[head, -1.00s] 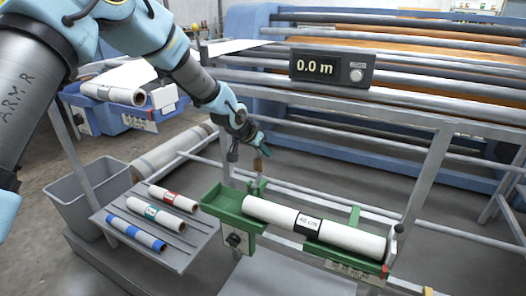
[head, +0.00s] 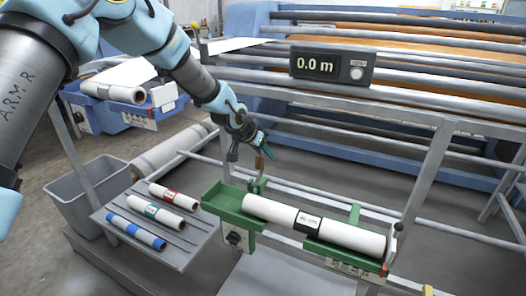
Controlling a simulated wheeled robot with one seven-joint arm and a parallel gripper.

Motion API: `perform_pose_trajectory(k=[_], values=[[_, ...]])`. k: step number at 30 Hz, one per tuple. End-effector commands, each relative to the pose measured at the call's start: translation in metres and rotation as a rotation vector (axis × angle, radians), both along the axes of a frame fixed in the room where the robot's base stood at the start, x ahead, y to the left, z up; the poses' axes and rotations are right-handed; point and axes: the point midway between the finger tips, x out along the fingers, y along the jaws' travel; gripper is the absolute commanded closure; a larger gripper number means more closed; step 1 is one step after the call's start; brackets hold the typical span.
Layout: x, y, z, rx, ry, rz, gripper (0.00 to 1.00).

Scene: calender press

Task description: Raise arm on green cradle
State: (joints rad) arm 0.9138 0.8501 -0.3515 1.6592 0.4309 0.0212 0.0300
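The green cradle (head: 228,208) stands at the lower centre and holds a white roll (head: 268,212) with a black-and-white label. A short green post (head: 259,186) rises at the cradle's back left, with a brownish piece (head: 260,162) above it. A second green upright (head: 354,213) stands behind the roll towards the right. A thin lever with a dark knob (head: 398,227) is at the right end. My gripper (head: 266,153) has teal fingers pointing down right, close beside the brownish piece. Whether they touch it, or how wide they are apart, is too small to tell.
A tray (head: 180,257) left of the cradle holds rolls with red, green and blue bands. A grey bin (head: 72,207) stands further left. A blue unit (head: 104,117) carries another roll. Machine bars and a display (head: 332,66) reading 0.0 m lie behind my gripper.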

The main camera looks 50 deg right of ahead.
Motion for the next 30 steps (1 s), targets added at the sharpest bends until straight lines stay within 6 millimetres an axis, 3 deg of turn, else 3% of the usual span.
perform_pose_trajectory(k=[13,24,30], values=[[0.001,0.007,0.013,-0.008,-0.002,0.002,0.50],[-0.003,0.051,0.064,-0.007,-0.004,0.004,0.50],[-0.005,0.065,0.082,-0.005,-0.001,0.003,0.50]])
